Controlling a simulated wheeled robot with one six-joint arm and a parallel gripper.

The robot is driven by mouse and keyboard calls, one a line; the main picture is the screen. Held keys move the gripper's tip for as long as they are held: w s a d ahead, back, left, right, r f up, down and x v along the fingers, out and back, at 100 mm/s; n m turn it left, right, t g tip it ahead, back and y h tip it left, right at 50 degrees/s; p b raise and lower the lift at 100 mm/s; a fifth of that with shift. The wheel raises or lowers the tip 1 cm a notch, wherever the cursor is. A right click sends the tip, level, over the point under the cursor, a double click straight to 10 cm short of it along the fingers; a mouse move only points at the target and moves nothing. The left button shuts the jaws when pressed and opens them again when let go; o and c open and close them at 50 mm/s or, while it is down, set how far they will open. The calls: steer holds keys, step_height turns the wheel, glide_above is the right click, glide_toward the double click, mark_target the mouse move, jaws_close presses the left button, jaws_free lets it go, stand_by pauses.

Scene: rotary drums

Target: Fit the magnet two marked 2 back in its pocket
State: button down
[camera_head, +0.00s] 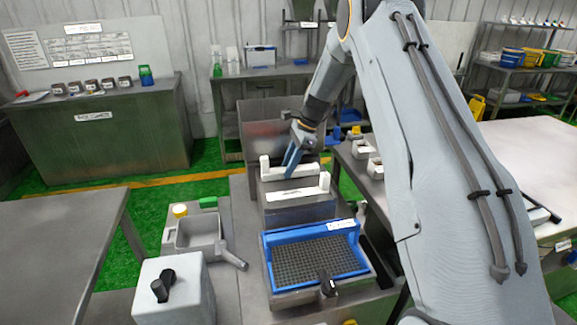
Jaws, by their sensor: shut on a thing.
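My gripper (290,174) reaches down from the arm at the picture's centre, its blue fingers over the white-ended steel housing (297,213). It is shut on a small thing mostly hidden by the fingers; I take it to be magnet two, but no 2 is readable. The fingers are between the housing's back white bar (267,168) and its front white bar (297,194). I cannot tell whether the held thing touches the housing. No pocket can be made out clearly at this size.
A blue-framed grid tray (318,262) stands in front of the housing. A grey open box (197,232) and a white block with a black knob (175,290) stand left. Small white-and-brown boxes (362,149) sit on the right bench. The left table (60,235) is bare.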

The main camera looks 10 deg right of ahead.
steer(key=shift+f, duration=0.3)
steer(key=c, duration=1.3)
jaws_free()
steer(key=shift+b+v, duration=1.4)
steer(key=shift+v, duration=2.55)
steer(key=s+n+h, duration=0.1)
steer(key=s+n, duration=0.5)
steer(key=s, duration=0.5)
steer(key=s+a+f+n+t+h, duration=0.1)
steer(key=s+n, duration=0.5)
steer(key=s, duration=0.6)
steer(key=s+a+n+h, duration=0.1)
steer(key=s+n, duration=0.5)
steer(key=s, duration=0.6)
steer(key=shift+a+f+h, duration=0.2)
steer(key=shift+f+h, duration=0.15)
steer(key=shift+h, duration=0.45)
